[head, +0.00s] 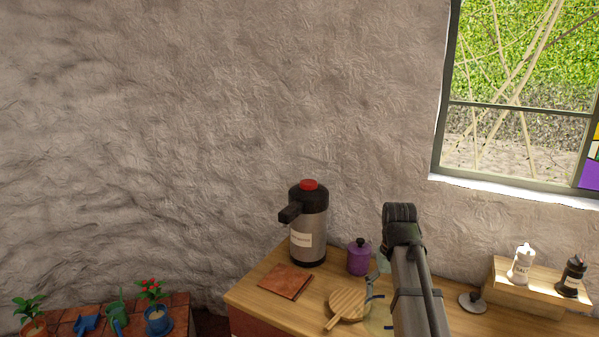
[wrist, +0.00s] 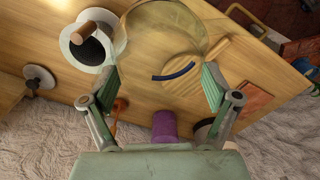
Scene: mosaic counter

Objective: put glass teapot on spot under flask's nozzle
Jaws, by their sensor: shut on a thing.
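The glass teapot (wrist: 165,28) is clear, with a blue band, and my gripper (wrist: 160,78) is shut on it, a finger on each side in the wrist view. In the head view the teapot (head: 376,316) shows faintly beside my arm, which hides much of it and my fingers. The flask (head: 308,228) is dark and grey with a red top, standing at the back of the counter. Its nozzle (head: 290,213) points left and forward over a reddish-brown square tile (head: 286,281), the spot, which lies bare. The tile (wrist: 255,104) is at right in the wrist view.
A round wooden board (head: 347,304) lies between tile and teapot. A purple canister (head: 359,259) stands right of the flask. A white container with a wooden handle (wrist: 93,38) is close to the teapot in the wrist view. Bottles (head: 521,264) stand on a riser at right.

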